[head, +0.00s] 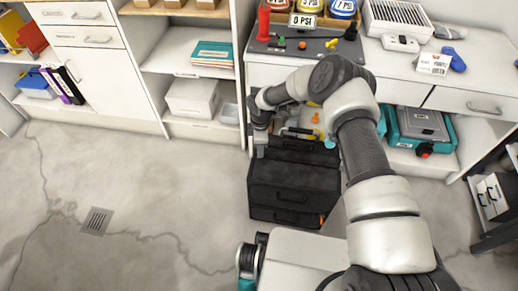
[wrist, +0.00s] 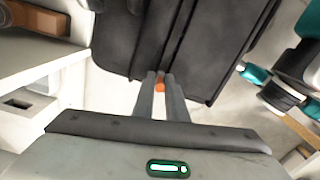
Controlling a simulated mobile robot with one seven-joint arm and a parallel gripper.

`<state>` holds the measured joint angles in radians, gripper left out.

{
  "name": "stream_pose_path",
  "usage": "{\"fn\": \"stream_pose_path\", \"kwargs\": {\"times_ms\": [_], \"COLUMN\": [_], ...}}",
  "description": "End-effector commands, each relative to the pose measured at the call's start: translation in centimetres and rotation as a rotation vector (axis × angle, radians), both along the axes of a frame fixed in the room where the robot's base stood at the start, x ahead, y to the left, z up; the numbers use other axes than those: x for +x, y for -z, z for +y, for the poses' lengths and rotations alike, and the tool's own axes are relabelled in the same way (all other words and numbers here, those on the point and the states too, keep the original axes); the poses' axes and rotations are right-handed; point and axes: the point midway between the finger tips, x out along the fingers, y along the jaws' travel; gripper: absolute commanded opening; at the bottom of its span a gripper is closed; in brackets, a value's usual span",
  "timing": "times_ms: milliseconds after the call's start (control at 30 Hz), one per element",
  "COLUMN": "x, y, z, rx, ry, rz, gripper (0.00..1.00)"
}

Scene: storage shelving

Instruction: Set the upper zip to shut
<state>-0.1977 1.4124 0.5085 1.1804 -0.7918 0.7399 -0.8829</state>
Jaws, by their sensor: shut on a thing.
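A black soft case (head: 292,184) stands on the floor in front of the bench, with handles on its front. It fills the top of the wrist view (wrist: 180,40). My gripper (head: 261,151) points down at the case's upper left corner. In the wrist view its two fingers (wrist: 160,82) are nearly together at the case's edge, with a small orange zip pull (wrist: 160,87) between the tips. Another orange tab (head: 322,219) shows at the case's lower right. The zip line itself is too dark to make out, so I cannot tell how far it is open.
The bench above holds a grey mat (head: 290,47) with tools. A teal case (head: 420,127) lies on the low shelf at right. White cabinets (head: 95,60) stand at left. The floor (head: 150,200) left of the black case is clear, apart from a drain grate (head: 96,221).

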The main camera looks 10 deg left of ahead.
Motion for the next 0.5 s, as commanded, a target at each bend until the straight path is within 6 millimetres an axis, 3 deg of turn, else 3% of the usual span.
{"fn": "stream_pose_path", "kwargs": {"times_ms": [267, 500], "x": [0.2, 0.6], "y": [-0.1, 0.0], "z": [-5.6, -13.7], "rx": [-0.005, -0.004], "ry": [0.001, 0.002], "rz": [0.003, 0.002], "gripper": [0.00, 0.00]}}
